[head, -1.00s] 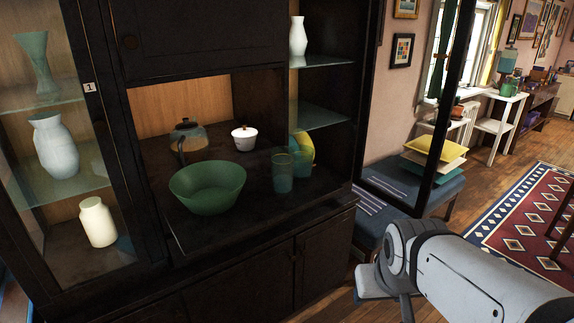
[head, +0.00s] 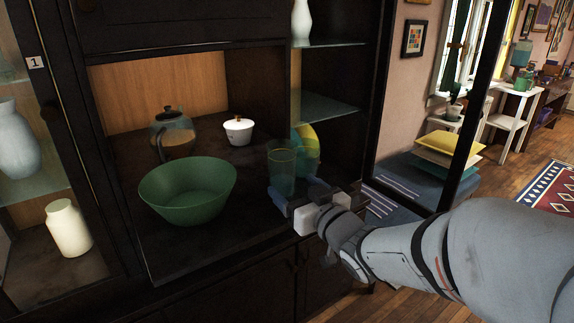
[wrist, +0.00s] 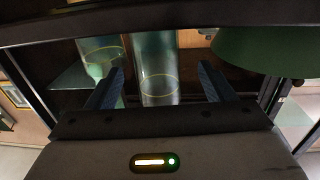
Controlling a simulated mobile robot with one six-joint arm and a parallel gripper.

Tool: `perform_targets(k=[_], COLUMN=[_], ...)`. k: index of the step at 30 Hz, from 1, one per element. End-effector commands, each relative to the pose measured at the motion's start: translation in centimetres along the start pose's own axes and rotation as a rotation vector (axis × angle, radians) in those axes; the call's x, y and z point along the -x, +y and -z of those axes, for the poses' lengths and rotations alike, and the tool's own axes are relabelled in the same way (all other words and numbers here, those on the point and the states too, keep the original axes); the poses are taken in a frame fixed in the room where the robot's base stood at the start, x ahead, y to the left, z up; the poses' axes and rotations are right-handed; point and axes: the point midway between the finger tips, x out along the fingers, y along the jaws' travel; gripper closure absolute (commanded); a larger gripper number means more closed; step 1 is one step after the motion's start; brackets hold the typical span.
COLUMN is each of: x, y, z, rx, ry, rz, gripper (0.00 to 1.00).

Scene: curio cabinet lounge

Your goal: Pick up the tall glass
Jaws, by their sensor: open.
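A tall greenish see-through glass (head: 281,168) with a thin yellow band stands on the dark cabinet shelf, right of the green bowl. My gripper (head: 298,190) is open, low at the front of this glass. In the wrist view, a glass (wrist: 158,72) shows between my two blue fingers (wrist: 162,80), with a gap on each side. A second banded glass (wrist: 100,58) stands to the left there, beyond the left finger. In the head view the two glasses are hard to tell apart.
The green bowl (head: 188,192) stands close left of the glass; it also shows in the wrist view (wrist: 262,52). A teapot (head: 171,130), a white lidded pot (head: 238,130) and a yellow-green plate (head: 308,148) stand behind. An open glass door is at the right.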

Motion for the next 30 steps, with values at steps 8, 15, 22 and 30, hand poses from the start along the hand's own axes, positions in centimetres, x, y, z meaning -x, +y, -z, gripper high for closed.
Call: perform_targets(k=[8, 15, 22, 30], x=[-3.0, -6.0, -6.5, -6.5], y=[0.8, 1.1, 1.3, 1.3], z=[0.2, 0.3, 0.3, 0.3], rx=[-0.001, -0.001, 0.0, 0.0], ry=[-0.004, -0.004, -0.003, -0.003], rz=[-0.015, -0.022, -0.026, -0.026], gripper=[0.24, 0.24, 0.24, 0.4])
